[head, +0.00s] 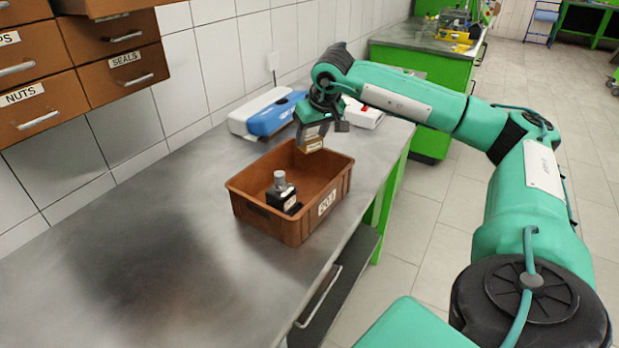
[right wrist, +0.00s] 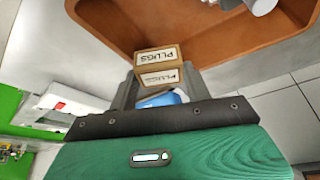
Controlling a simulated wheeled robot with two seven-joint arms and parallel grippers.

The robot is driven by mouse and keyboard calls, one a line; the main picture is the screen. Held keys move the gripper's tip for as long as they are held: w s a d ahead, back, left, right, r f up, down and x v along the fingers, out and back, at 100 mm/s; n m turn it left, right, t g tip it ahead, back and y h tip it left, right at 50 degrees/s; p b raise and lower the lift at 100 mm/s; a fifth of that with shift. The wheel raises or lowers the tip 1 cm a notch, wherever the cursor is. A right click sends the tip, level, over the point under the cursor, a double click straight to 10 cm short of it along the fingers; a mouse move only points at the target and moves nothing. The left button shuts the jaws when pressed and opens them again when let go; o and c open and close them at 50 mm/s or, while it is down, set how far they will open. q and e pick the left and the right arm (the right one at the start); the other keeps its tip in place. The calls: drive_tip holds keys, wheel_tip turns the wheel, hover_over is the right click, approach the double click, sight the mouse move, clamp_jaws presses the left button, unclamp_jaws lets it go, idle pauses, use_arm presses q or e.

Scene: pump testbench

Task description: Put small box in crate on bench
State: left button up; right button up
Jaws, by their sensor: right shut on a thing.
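The small box (head: 313,146) is a brown carton. In the right wrist view it (right wrist: 160,65) carries labels reading "PLUGS". My right gripper (head: 311,136) is shut on it and holds it over the far right part of the crate. The crate (head: 262,219) is an open brown-orange bin on the steel bench (head: 165,240); its wall also shows in the right wrist view (right wrist: 215,40). Whether the box touches the crate cannot be told. My left gripper is not in view.
A black bottle-like item with a grey cap (head: 281,193) stands inside the crate. Blue and white cases (head: 272,116) lie behind the crate by the tiled wall. Drawers (head: 40,105) hang at the upper left. The left of the bench is clear.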

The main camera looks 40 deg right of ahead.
wheel_tip(320, 180, down, 12)
drive_tip(key=shift+f, duration=0.1)
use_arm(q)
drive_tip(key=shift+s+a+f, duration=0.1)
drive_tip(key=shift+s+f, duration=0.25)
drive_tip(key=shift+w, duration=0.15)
use_arm(e)
drive_tip(key=o, duration=0.7)
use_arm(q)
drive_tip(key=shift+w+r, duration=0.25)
use_arm(e)
drive_tip(key=shift+r, duration=0.25)
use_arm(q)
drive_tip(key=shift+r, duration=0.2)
use_arm(e)
drive_tip(key=v, duration=1.1)
drive_tip(key=shift+s+r, duration=0.2)
drive_tip(key=shift+r, duration=0.1)
